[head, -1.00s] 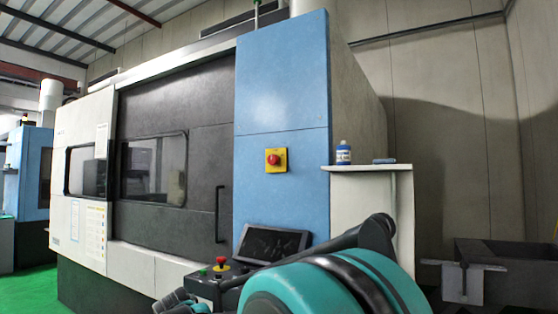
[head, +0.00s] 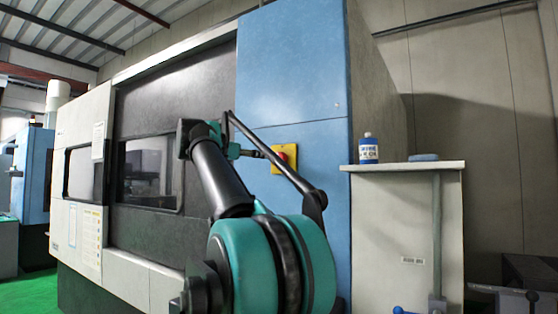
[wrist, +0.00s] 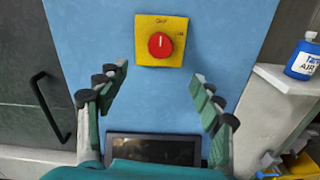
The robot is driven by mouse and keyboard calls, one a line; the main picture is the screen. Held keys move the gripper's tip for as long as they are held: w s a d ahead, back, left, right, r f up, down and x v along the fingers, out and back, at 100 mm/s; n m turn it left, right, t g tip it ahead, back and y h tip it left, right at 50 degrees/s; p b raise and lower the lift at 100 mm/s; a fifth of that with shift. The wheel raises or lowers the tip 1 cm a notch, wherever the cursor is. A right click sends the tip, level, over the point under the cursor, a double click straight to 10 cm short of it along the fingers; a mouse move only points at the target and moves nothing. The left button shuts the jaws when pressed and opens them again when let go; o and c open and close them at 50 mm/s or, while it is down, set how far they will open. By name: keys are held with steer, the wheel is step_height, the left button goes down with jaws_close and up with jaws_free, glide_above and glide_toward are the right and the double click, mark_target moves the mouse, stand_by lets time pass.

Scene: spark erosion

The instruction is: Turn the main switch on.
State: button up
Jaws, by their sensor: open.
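The main switch is a red round knob (wrist: 160,44) on a yellow square plate (wrist: 175,23), mounted on the machine's blue panel. In the wrist view a pale mark on the knob points straight up toward a small label, probably "OFF". Another small label sits at the plate's upper right. My gripper (wrist: 161,74) is open and empty. Its two fingers stand apart, just below the plate in the wrist view. In the head view the yellow plate (head: 291,149) is partly hidden behind my arm, and my gripper (head: 262,154) points at it from the left.
A dark screen (wrist: 155,149) is below the switch. A black door handle (wrist: 48,108) is to the left. A blue-and-white bottle (head: 368,150) and a blue object (head: 424,157) stand on a pale ledge (head: 400,167) at the right. The panel around the switch is flat.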

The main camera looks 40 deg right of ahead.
mark_target(278, 158)
steer(key=x, duration=1.6)
steer(key=shift+w+d, duration=0.1)
steer(key=shift+d, duration=0.15)
steer(key=shift+c, duration=0.3)
steer(key=c, duration=1.1)
